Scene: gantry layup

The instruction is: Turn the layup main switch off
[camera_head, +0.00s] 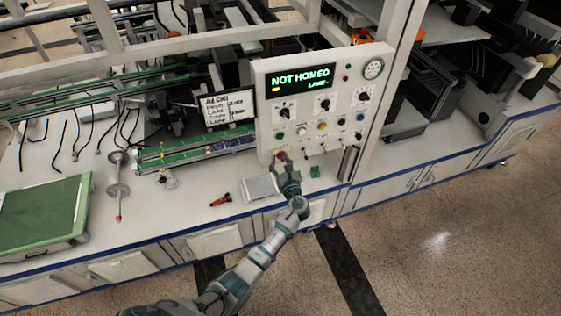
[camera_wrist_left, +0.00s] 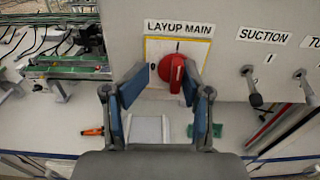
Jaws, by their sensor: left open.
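The layup main switch is a red rotary knob (camera_wrist_left: 172,70) on a yellow-bordered plate under the label LAYUP MAIN (camera_wrist_left: 179,28). In the head view the red knob (camera_head: 279,155) shows small at the lower left of the control panel (camera_head: 262,100). A mark shows above the knob and another to its left; its handle looks roughly upright, slightly tilted. My left gripper (camera_head: 284,170) is open in front of it. In the wrist view its blue-padded fingers (camera_wrist_left: 162,82) stand either side of the knob's lower part, the right one overlapping its edge. I cannot tell if they touch. My right gripper is not in view.
The panel display (camera_head: 300,80) reads NOT HOMED. The SUCTION switch (camera_wrist_left: 251,86) sits right of the knob. A grey-white pad (camera_head: 259,188), an orange-and-black tool (camera_head: 221,199) and a green piece (camera_head: 315,171) lie on the bench below. A text screen (camera_head: 228,108) stands left.

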